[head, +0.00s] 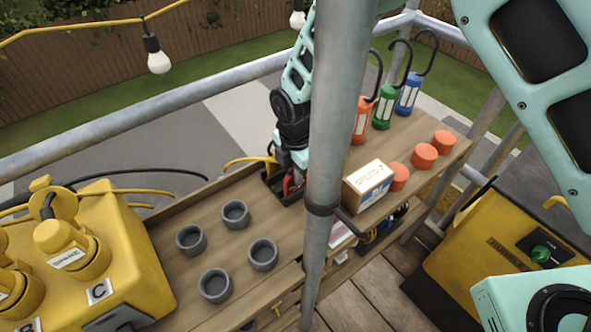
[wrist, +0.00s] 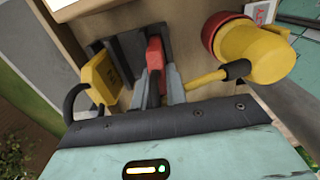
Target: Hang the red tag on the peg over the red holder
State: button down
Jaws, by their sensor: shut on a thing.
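My gripper (head: 288,178) is low over a dark open tray (head: 272,189) on the wooden bench, partly behind a grey pole. In the wrist view its grey fingers (wrist: 162,88) are shut on the red tag (wrist: 154,58), inside the black tray (wrist: 125,42). The tag also shows as a small red patch in the head view (head: 289,184). A yellow tag (wrist: 98,78) is left of the fingers. A red holder (head: 361,122), a green one (head: 384,108) and a blue one (head: 408,93) stand farther along the bench, each with a dark hook-shaped peg above.
The grey pole (head: 340,90) crosses in front of my arm. A white-and-tan box (head: 368,186) and several orange-red cups (head: 425,156) stand between tray and bench end. Several grey cups (head: 235,213) are nearer. A yellow-and-red object (wrist: 245,48) is right of the fingers.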

jog(key=shift+f, duration=0.2)
jog(key=c, duration=1.4)
grip_release()
